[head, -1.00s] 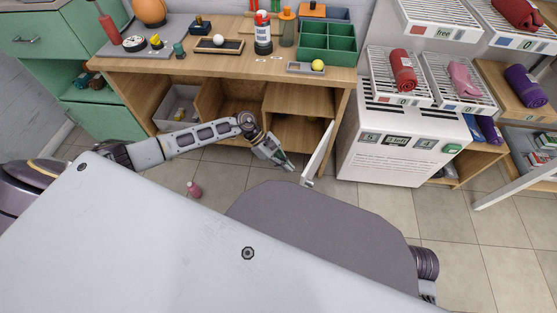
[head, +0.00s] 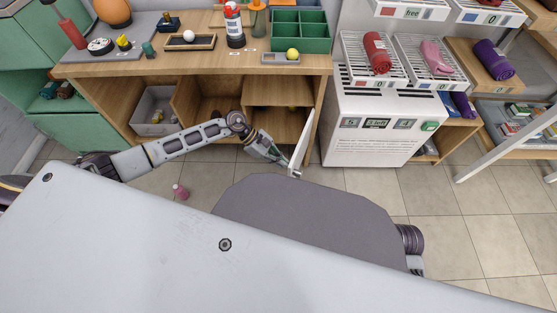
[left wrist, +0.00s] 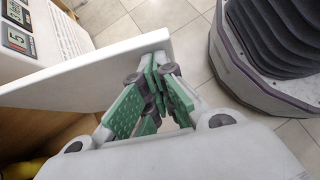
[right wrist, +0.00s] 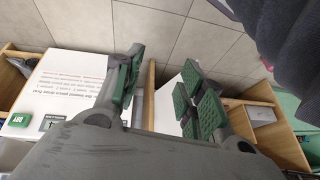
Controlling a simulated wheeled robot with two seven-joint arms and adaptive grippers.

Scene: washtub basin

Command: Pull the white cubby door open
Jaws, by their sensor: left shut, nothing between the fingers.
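The white cubby door (head: 304,140) stands ajar at the right side of the wooden bench, with the cubby (head: 276,125) visible behind it. In the left wrist view the door (left wrist: 75,75) is a long white panel crossing from the left to the middle. My left gripper (head: 284,162) is at the door's free edge, on its inner, cubby side. Its green-padded fingers (left wrist: 153,88) are shut with nothing between them, close against the door's face; I cannot tell if they touch. My right gripper (right wrist: 165,88) is open and empty, its fingers wide apart.
A white machine (head: 372,125) with displays stands just right of the door. A grey bin (head: 158,110) sits in the bench's left compartment. The bench top (head: 140,64) holds a green tray (head: 300,32) and small items.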

